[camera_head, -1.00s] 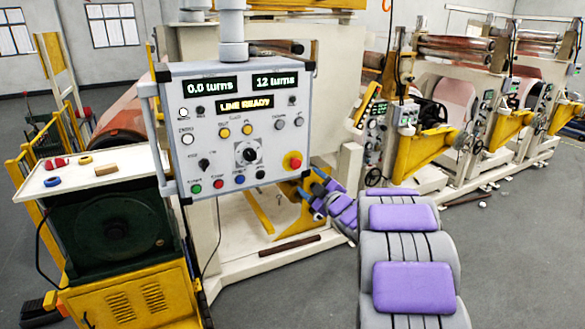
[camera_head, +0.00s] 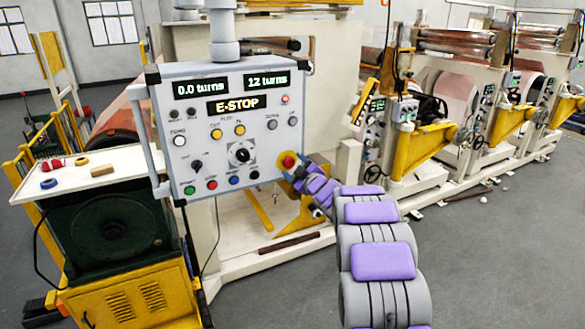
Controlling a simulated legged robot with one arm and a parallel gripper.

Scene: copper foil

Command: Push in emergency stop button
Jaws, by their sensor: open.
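The emergency stop button (camera_head: 288,160) is a red mushroom head on a yellow base at the lower right of the grey control panel (camera_head: 205,142). My grey and purple arm reaches in from the lower right.
Green, red, blue and black buttons line the panel's bottom edge. Rolling machines (camera_head: 460,95) stand at the right.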

